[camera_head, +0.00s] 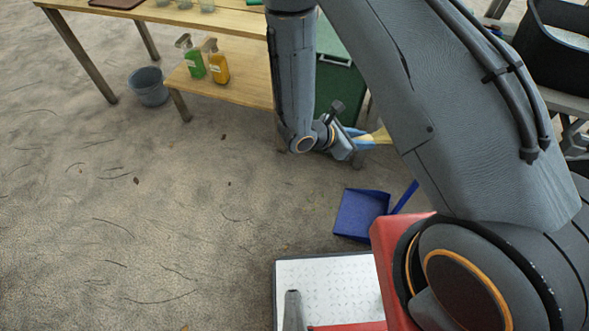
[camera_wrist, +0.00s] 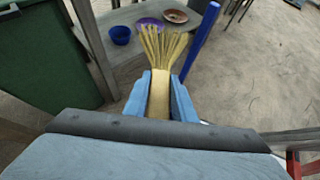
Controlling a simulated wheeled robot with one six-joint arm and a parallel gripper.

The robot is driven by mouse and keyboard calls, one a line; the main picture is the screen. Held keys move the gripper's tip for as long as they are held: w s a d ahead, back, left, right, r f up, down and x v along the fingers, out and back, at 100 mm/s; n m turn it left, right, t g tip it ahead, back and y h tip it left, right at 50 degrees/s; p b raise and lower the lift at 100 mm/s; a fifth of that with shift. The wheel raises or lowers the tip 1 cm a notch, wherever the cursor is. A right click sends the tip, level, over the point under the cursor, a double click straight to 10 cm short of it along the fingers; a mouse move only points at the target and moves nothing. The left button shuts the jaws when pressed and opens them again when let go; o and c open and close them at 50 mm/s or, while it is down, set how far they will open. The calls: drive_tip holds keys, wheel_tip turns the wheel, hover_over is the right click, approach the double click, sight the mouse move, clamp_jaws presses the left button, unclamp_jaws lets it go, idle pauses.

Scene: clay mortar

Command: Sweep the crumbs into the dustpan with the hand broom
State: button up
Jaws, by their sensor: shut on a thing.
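My gripper (camera_wrist: 160,95) is shut on the hand broom (camera_wrist: 160,50), with its pale block between the fingers and straw bristles fanning out ahead. In the head view my gripper (camera_head: 352,145) is partly hidden by my arm, and the broom's yellow bristles (camera_head: 381,136) show beside it. The broom is held off the floor. The blue dustpan (camera_head: 360,213) lies on the floor below and nearer me, its handle (camera_head: 405,197) partly behind my arm. Small brown specks, perhaps crumbs, lie on the floor, one at the left (camera_head: 136,180) and one further right (camera_head: 229,183).
A wooden table (camera_head: 75,20) has a low shelf (camera_head: 240,80) with a green bottle (camera_head: 193,63) and an amber bottle (camera_head: 217,67). A grey bucket (camera_head: 148,87) stands beside it. A green bin (camera_wrist: 40,60), blue bowl (camera_wrist: 120,35) and blue bar (camera_wrist: 200,45) are near the gripper. Left floor is mostly clear.

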drive_tip(key=s+a+f+m+g+y+b, duration=0.2)
drive_tip(key=s+f+b, duration=0.15)
drive_tip(key=f, duration=0.35)
drive_tip(key=s+a+f+m+g+y+b, duration=0.1)
drive_tip(key=s+a+f+m+g+b, duration=0.1)
drive_tip(key=f+b, duration=0.4)
drive_tip(key=w+a+f+m+y+b, duration=0.15)
drive_tip(key=a+f+y+b, duration=0.25)
drive_tip(key=a+f+b, duration=0.55)
drive_tip(key=w+a+f+m+y+b, duration=0.25)
drive_tip(key=w+f+b, duration=0.35)
drive_tip(key=w+f, duration=0.4)
drive_tip(key=w+a+f+m+y+b, duration=0.1)
drive_tip(key=w+a+f+y+b, duration=0.25)
drive_tip(key=w+f+b, duration=0.55)
wheel_tip(320, 180, down, 7)
drive_tip(key=w+b, duration=0.2)
drive_tip(key=b, duration=0.4)
drive_tip(key=shift+r+t, duration=0.2)
drive_tip(key=shift+t, duration=0.1)
drive_tip(key=shift+f+b, duration=0.2)
drive_tip(key=shift+b, duration=0.3)
drive_tip(key=shift+d, duration=0.1)
